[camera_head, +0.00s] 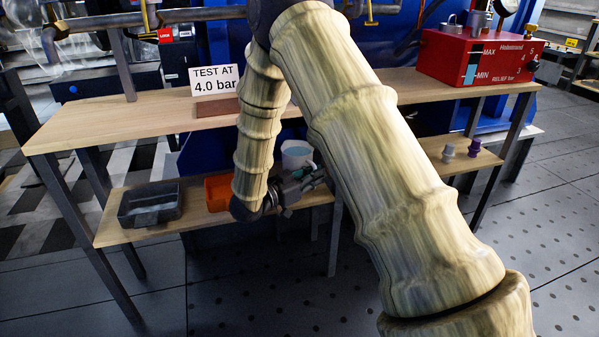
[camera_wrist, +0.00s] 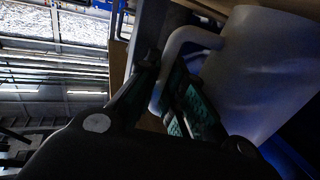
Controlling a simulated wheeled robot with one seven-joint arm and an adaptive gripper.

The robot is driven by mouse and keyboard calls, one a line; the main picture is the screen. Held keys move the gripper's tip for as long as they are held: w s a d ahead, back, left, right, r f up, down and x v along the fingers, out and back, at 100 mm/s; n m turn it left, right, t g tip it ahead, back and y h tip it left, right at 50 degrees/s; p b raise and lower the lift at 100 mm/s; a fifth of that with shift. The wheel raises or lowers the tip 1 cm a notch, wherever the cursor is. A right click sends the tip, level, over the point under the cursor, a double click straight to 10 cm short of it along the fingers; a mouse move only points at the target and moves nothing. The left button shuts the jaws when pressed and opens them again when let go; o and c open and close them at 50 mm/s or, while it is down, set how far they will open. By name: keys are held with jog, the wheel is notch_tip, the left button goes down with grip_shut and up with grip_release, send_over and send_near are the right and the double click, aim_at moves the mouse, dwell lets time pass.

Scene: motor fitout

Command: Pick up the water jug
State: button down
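The water jug (camera_head: 296,152) is a white, open-topped vessel with bluish water showing in it. In the head view it stands behind my gripper (camera_head: 305,181), at the lower shelf, and its lower part is hidden. In the wrist view the jug (camera_wrist: 262,75) fills the right side, and its curved handle passes between the fingers of my gripper (camera_wrist: 164,85). The fingers have green pads and sit close against both sides of the handle with no clear gap. The view is dark, so the exact contact is hard to see.
The wooden lower shelf (camera_head: 115,232) holds a dark tray (camera_head: 150,204), an orange bin (camera_head: 217,193) and small purple parts (camera_head: 474,148). The bench top (camera_head: 100,122) is above, with a sign (camera_head: 214,80) and a red test unit (camera_head: 475,58). Bench legs stand close by.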

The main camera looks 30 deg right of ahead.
jog(key=shift+r, duration=0.1)
dwell(0.4)
jog(key=shift+r+p, duration=2.75)
jog(key=shift+r, duration=2.2)
